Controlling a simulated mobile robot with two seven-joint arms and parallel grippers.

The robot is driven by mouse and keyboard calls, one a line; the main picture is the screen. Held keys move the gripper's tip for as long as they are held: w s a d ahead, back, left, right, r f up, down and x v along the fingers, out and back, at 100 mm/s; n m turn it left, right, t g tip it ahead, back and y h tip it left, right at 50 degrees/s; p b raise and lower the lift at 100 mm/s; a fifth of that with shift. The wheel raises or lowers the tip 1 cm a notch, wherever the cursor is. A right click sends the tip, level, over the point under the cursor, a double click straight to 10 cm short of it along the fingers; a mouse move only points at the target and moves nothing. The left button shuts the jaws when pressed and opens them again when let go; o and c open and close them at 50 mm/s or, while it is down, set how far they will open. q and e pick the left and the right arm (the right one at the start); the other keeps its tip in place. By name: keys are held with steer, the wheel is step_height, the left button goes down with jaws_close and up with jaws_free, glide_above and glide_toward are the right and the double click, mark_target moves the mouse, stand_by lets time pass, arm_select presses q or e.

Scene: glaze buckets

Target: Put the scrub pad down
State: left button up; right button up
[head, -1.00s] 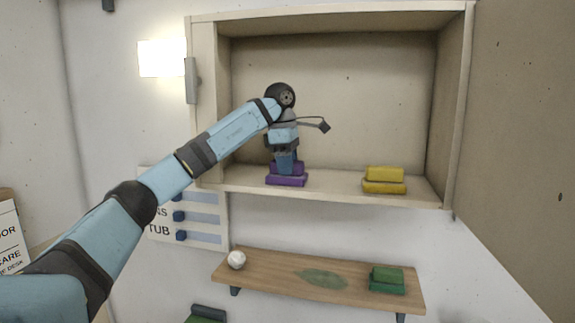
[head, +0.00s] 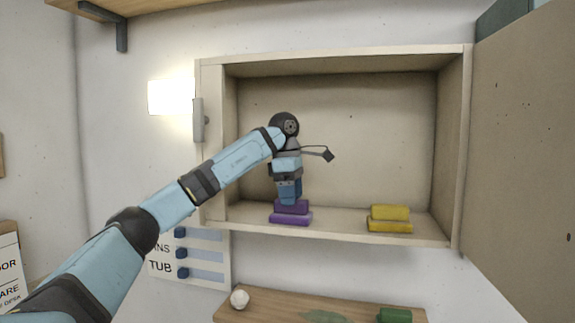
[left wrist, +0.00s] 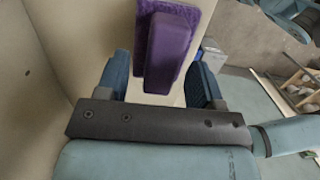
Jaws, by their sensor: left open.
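The purple scrub pad (head: 291,218) rests on the floor of the open wall cabinet (head: 330,223), toward its left side. It has a flat base and a thicker block on top. My left gripper (head: 289,199) is just above it, pointing down. In the left wrist view the purple pad (left wrist: 170,50) lies between the two blue fingers of my gripper (left wrist: 164,85), with gaps on both sides, so the jaws are open. My right gripper is not in view.
A yellow pad (head: 390,218) sits at the right of the cabinet floor. The cabinet door (head: 525,150) stands open at the right. Below, a wooden shelf (head: 275,307) holds a white ball (head: 239,299) and a green pad (head: 395,315). The cabinet floor between the pads is clear.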

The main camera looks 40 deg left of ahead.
arm_select(q)
step_height(320, 180, up, 10)
steer(key=a, duration=0.1)
steer(key=shift+s, duration=0.35)
steer(key=shift+f, duration=0.2)
stand_by(0.5)
